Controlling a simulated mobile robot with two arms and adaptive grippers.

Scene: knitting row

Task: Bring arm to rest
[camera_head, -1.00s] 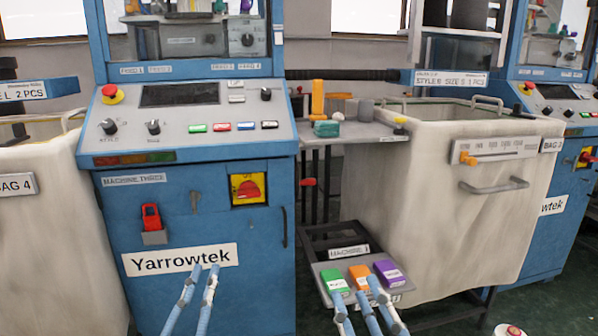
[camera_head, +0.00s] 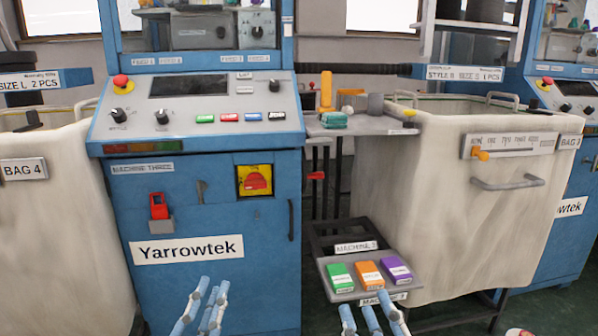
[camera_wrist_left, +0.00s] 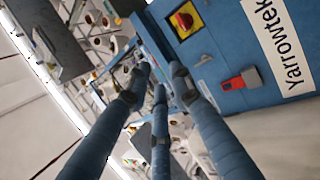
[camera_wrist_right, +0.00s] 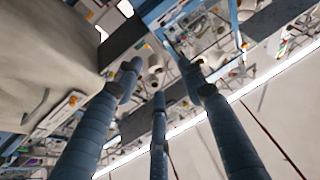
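My left gripper (camera_head: 208,292) shows at the bottom of the head view, in front of the blue knitting machine (camera_head: 230,225). Its three blue fingers are apart with nothing between them, as the left wrist view (camera_wrist_left: 160,77) shows. My right gripper (camera_head: 368,311) is at the bottom right of centre, in front of the low shelf with coloured boxes. Its fingers are also apart and empty in the right wrist view (camera_wrist_right: 160,80). Neither gripper appears to touch anything.
A grey low shelf (camera_head: 345,298) holds a green box (camera_head: 340,276), an orange box (camera_head: 368,274) and a purple box (camera_head: 396,269). A cream bag (camera_head: 450,230) stands to the right, another bag (camera_head: 50,230) to the left. A small side table (camera_head: 372,129) bears several items.

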